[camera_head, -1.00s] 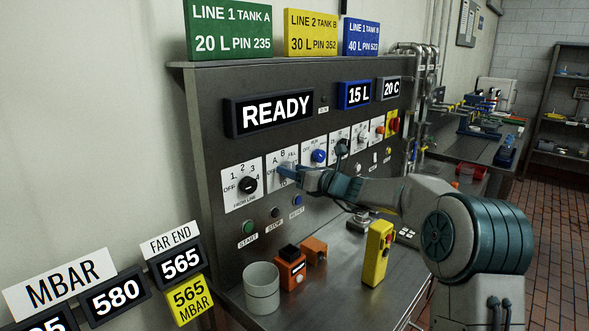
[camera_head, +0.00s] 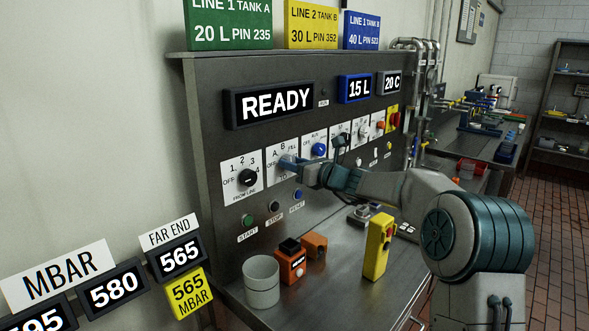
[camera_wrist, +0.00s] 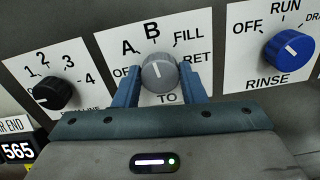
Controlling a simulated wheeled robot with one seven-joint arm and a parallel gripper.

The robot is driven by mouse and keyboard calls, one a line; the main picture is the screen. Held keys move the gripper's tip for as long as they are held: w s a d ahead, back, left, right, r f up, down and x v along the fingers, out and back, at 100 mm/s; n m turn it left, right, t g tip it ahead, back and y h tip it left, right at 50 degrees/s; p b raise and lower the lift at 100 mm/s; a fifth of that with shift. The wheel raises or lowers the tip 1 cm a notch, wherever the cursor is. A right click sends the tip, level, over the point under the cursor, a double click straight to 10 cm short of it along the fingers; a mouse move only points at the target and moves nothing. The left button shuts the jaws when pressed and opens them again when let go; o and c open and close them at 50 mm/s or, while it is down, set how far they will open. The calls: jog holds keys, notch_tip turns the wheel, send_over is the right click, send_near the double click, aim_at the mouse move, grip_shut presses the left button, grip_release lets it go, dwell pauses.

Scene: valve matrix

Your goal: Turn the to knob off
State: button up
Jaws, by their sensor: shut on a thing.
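The TO knob (camera_wrist: 159,73) is a round grey knob on a white plate marked OFF, A, B, FILL and RET, with TO below it. Its short white mark points up, tilted left, roughly between A and B; the exact setting is hard to tell. My gripper (camera_wrist: 160,77) is shut on the knob, one blue finger on each side. OFF is partly hidden behind the left finger. In the head view my gripper (camera_head: 290,163) reaches the second plate from the left and covers most of the knob.
The black FROM LINE knob (camera_wrist: 54,94) is close on the left and the blue RINSE knob (camera_wrist: 290,48) on the right. A READY display (camera_head: 277,106) is above. A white cup (camera_head: 261,281), orange boxes (camera_head: 291,265) and a yellow box (camera_head: 379,247) stand on the bench below.

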jog(key=shift+a+f+n+b, duration=0.1)
jog(key=shift+f+n+b, duration=0.05)
jog(key=shift+n+b, duration=8.25)
jog(key=o, duration=1)
jog(key=shift+s, duration=0.1)
jog(key=b+v, duration=0.3)
jog(key=v, duration=1)
jog(key=shift+s+d, duration=0.2)
jog(key=shift+d, duration=0.1)
